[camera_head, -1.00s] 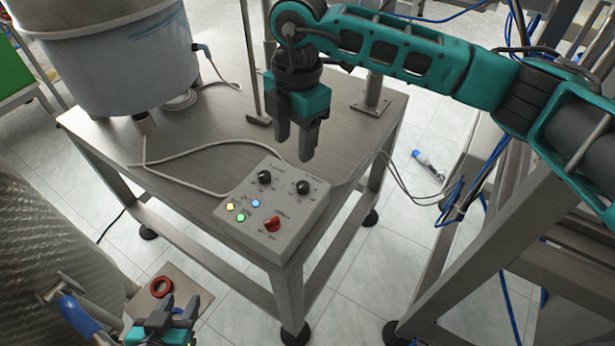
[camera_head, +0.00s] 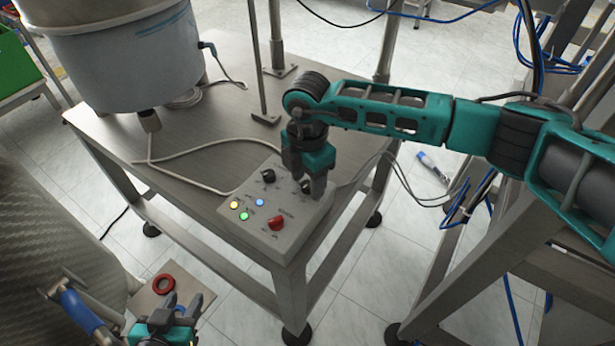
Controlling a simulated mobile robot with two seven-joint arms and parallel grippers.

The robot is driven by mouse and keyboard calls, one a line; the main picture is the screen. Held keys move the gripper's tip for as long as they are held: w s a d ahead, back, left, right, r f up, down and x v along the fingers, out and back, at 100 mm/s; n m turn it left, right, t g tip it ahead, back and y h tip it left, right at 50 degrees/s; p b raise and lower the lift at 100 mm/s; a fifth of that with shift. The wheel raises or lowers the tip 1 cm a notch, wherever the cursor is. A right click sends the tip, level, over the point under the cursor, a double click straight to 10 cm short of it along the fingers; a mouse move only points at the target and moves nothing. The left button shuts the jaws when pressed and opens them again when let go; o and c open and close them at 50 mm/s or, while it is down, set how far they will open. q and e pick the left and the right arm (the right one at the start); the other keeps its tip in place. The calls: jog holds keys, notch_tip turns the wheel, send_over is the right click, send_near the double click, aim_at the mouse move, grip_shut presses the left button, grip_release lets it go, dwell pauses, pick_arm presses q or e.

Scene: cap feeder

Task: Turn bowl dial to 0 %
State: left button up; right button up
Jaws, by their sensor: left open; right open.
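The grey control box (camera_head: 283,236) sits on the near corner of the metal table. It carries two black dials, a red knob (camera_head: 277,222) and lit yellow, blue and green buttons. The left black dial (camera_head: 268,176) is in clear view. The right black dial (camera_head: 305,186) is partly hidden by my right gripper (camera_head: 307,187), whose open fingers point down around or just above it; I cannot tell if they touch it. The dial labels are too small to read. My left gripper (camera_head: 178,308) is open and empty at the bottom left, away from the box.
A large bowl feeder (camera_head: 125,60) stands on the table (camera_head: 215,135) at the back left. Grey cables run over the table to the box. A red ring (camera_head: 164,284) lies on a plate at lower left. A metal frame stands at right.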

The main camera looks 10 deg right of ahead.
grip_shut()
dwell(0.6)
jog(key=shift+n, duration=0.3)
